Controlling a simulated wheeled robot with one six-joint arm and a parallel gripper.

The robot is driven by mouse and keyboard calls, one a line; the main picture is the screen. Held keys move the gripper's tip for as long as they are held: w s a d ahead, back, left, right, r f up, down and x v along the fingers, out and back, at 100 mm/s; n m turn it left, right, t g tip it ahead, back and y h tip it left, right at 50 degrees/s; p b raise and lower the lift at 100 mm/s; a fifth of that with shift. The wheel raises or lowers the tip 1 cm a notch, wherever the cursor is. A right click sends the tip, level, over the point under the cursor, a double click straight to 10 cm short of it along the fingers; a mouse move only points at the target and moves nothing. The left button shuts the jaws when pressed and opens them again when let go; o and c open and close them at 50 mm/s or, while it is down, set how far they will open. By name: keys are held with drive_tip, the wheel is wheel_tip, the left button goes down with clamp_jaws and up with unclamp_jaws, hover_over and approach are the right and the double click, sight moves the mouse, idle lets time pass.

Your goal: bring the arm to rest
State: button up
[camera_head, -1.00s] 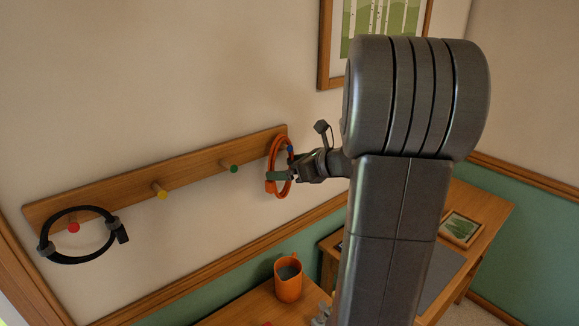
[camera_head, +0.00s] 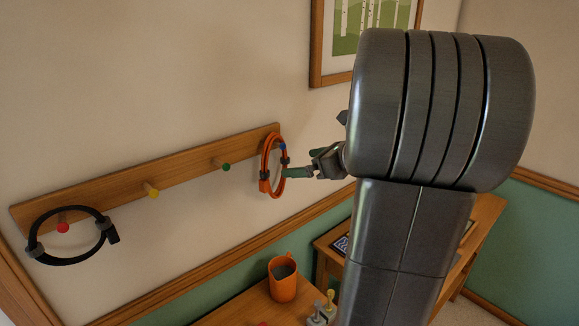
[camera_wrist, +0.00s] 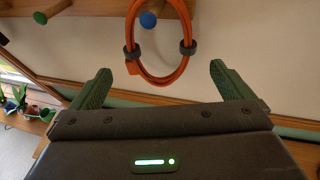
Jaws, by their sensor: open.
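My gripper (camera_head: 300,165) is to the right of the orange cable coil (camera_head: 266,172) in the head view, with part of it hidden behind my arm. In the wrist view my gripper (camera_wrist: 160,87) has its two green fingers spread wide, with nothing between them. The orange coil (camera_wrist: 183,74) hangs from the blue peg (camera_wrist: 148,19) beyond the fingertips, apart from them. My arm fills much of the right side of the head view.
A wooden peg rail (camera_head: 120,192) runs along the wall with red, yellow and green pegs. A black coil (camera_head: 70,262) hangs on the red peg. An orange mug (camera_head: 283,285) stands on a wooden surface below. A picture frame (camera_head: 318,50) hangs above.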

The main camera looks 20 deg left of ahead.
drive_tip(key=v, duration=0.6)
drive_tip(key=x, duration=1.2)
drive_tip(key=shift+a+p, duration=0.35)
drive_tip(key=shift+p, duration=0.1)
